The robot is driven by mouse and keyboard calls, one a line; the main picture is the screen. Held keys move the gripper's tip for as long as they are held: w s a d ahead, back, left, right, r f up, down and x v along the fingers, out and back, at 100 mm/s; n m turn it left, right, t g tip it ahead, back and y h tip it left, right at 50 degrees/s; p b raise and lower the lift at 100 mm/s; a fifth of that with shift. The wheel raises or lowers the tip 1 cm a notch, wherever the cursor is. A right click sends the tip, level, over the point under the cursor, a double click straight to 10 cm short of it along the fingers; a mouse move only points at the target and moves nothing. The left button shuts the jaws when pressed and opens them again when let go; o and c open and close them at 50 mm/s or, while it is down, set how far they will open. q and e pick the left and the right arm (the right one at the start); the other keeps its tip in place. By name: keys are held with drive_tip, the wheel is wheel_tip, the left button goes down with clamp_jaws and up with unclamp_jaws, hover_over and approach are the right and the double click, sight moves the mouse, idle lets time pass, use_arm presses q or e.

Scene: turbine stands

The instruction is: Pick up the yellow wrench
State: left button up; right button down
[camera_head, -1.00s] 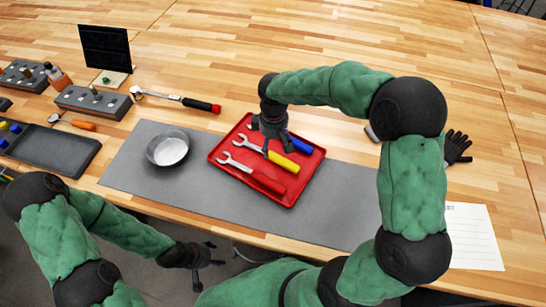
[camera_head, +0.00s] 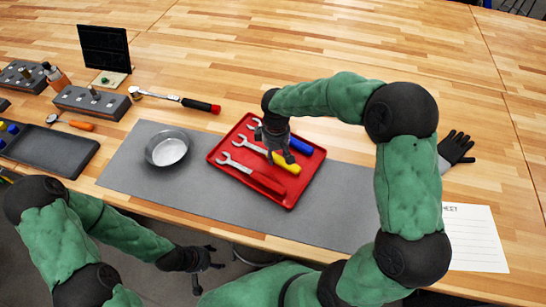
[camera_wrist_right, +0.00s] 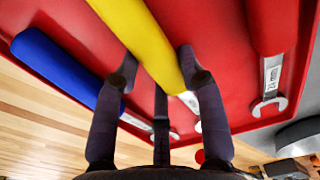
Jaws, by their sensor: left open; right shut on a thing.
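The yellow wrench (camera_head: 288,163) lies in the red tray (camera_head: 228,174), between a blue-handled wrench (camera_head: 300,146) and a red-handled wrench (camera_head: 266,181). My right gripper (camera_head: 271,154) is down at it from above. In the right wrist view the fingers (camera_wrist_right: 158,68) are shut around the yellow wrench (camera_wrist_right: 143,38) near where its handle meets the metal. The wrench seems to be at tray level; I cannot tell whether it touches the tray. My left gripper (camera_head: 206,264) is open and empty in front of the table's front edge.
A metal bowl (camera_head: 168,149) stands on the grey mat (camera_head: 335,208) left of the tray. A ratchet (camera_head: 180,99) lies behind it. A black glove (camera_head: 456,150) and a paper sheet (camera_head: 475,238) lie to the right. The table behind the tray is clear.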

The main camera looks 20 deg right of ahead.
sight(275, 154)
drive_tip(key=shift+r, duration=0.5)
wheel_tip(275, 154, up, 2)
drive_tip(key=shift+r+p, duration=0.15)
drive_tip(key=shift+p, duration=0.5)
drive_tip(key=s+a+r+p, duration=0.3)
drive_tip(key=s+a+r, duration=0.6)
drive_tip(key=s+a, duration=0.1)
drive_tip(key=shift+r, duration=0.4)
